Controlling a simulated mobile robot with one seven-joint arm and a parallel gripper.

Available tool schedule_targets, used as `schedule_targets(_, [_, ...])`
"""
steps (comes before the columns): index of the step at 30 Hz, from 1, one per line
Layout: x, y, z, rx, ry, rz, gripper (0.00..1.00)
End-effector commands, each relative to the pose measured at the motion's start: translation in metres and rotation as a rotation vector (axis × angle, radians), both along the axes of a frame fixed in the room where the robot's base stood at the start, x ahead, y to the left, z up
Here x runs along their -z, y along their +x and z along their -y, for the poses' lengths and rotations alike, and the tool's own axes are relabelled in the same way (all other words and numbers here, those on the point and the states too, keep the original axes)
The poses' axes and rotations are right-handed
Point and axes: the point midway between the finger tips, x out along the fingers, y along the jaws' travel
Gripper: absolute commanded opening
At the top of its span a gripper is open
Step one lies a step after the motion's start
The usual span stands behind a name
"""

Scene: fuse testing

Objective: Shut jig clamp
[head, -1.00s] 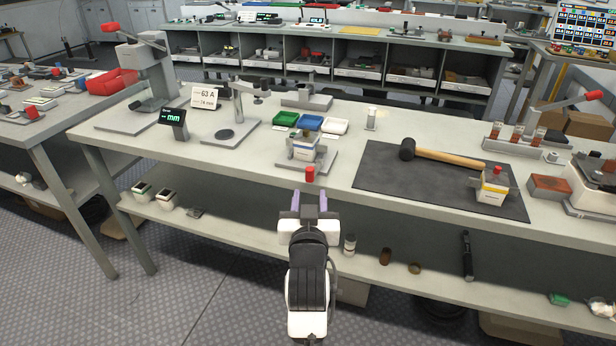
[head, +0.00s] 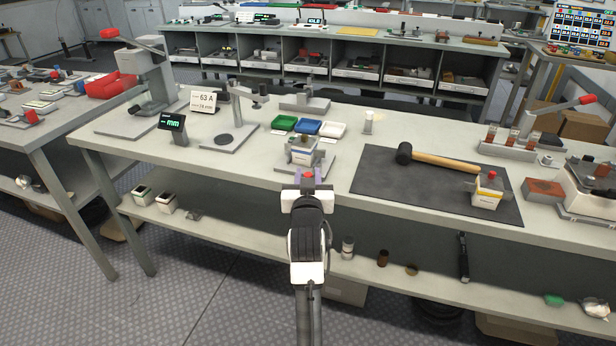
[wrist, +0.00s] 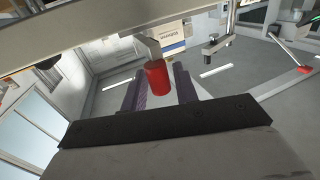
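The jig clamp (head: 302,148) stands on its grey base plate near the front edge of the bench, with a pale fuse body in it. Its lever ends in a red knob (head: 309,175) that sticks out toward me. My gripper (head: 308,180) is at the knob, with one purple finger on each side. In the wrist view the red knob (wrist: 157,78) sits between the tips of my open fingers (wrist: 160,86), with a narrow gap showing on the right. Contact on the left side is hard to tell. The fuse is partly hidden by the jig.
Green, blue and white trays (head: 308,127) stand just behind the jig. A gauge stand (head: 228,135) is to the left. The bench's front edge lies under my gripper.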

Motion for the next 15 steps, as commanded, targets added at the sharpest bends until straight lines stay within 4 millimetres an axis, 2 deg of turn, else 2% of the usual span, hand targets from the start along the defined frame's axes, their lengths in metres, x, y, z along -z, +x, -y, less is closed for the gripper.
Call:
schedule_targets(1, [0.0001, -0.0001, 0.0000, 0.000, 0.000, 0.000, 0.23])
schedule_targets(6, [0.0001, -0.0002, 0.0000, 0.000, 0.000, 0.000, 0.01])
schedule_targets(15, [0.0002, -0.0002, -0.0003, 0.002, 0.000, 0.000, 0.00])
